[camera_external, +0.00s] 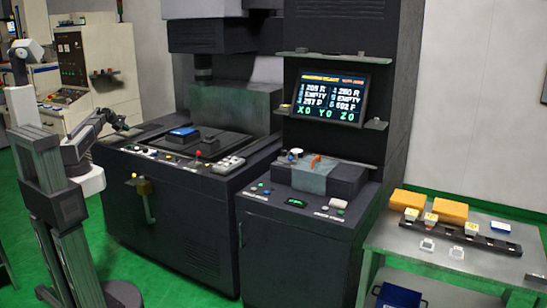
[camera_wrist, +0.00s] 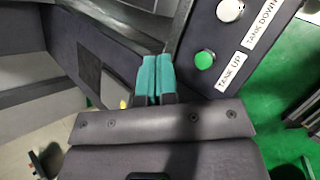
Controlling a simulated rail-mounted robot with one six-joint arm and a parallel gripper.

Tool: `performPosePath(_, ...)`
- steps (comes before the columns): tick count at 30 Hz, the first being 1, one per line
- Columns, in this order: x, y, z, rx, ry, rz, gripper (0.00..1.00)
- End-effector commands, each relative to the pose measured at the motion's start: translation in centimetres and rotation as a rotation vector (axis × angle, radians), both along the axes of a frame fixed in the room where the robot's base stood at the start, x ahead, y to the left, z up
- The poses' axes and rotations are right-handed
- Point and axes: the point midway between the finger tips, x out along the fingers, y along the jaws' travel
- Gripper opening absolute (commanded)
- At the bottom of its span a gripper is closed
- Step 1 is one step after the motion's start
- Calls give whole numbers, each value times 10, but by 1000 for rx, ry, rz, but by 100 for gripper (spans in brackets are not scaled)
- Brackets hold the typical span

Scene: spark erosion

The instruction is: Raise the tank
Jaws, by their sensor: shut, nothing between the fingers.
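My gripper (camera_wrist: 155,78) is shut and empty, its two teal fingertips side by side in the wrist view. A round green button (camera_wrist: 204,59) lies just right of the fingertips, apart from them, beside a white label reading TANK UP (camera_wrist: 231,72). Farther up the same dark panel is a white button (camera_wrist: 230,10) beside a TANK DOWN label (camera_wrist: 262,25). In the external view my gripper (camera_external: 124,127) is at the left end of the dark machine's worktop (camera_external: 185,153). The fingertips are too small to make out there.
A row of buttons runs along the machine's front edge (camera_external: 165,157). A control console (camera_external: 300,215) with a lit screen (camera_external: 336,92) stands to its right. A grey table (camera_external: 440,262) with yellow blocks (camera_external: 410,199) is at far right. Green floor (camera_external: 160,280) is open in front.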

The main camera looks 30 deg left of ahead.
Motion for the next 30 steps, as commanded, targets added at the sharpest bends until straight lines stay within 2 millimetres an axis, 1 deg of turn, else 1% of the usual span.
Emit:
performPosePath(1, 0, 0, -7, 0, 0, 0, 0)
performPosePath(5, 0, 0, -23, 0, 1, -1, 0)
performPosePath(15, 0, 0, -74, 0, 1, -1, 0)
performPosePath(18, 0, 0, -83, 1, 0, -2, 0)
performPosePath(21, 0, 0, -86, 1, 0, -2, 0)
performPosePath(30, 0, 0, -85, 2, 1, -1, 0)
